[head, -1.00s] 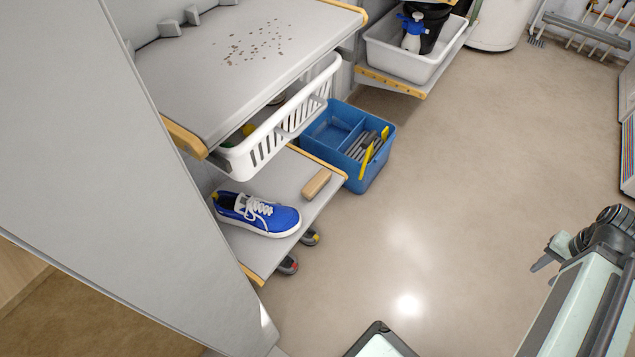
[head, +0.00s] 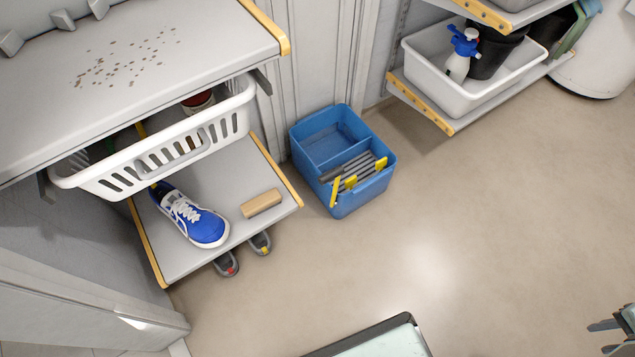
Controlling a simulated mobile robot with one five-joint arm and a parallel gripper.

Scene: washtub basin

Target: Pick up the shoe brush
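The shoe brush (head: 261,203) looks like a tan wooden block. It lies on the low grey shelf (head: 222,172), near its right front edge. A blue shoe with white laces (head: 193,217) lies just left of it on the same shelf, apart from it. My gripper (head: 604,336) shows only partly at the lower right edge, far from the brush and over the floor. Its dark fingers look spread, with nothing seen between them. The rest of the arm is cut off by the frame.
A white slotted basket (head: 165,160) hangs above the low shelf, under a grey top (head: 190,70). A blue caddy (head: 330,143) stands on the floor right of the shelf. Dark shoes (head: 228,264) sit below its front edge. The floor (head: 450,220) in front is clear.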

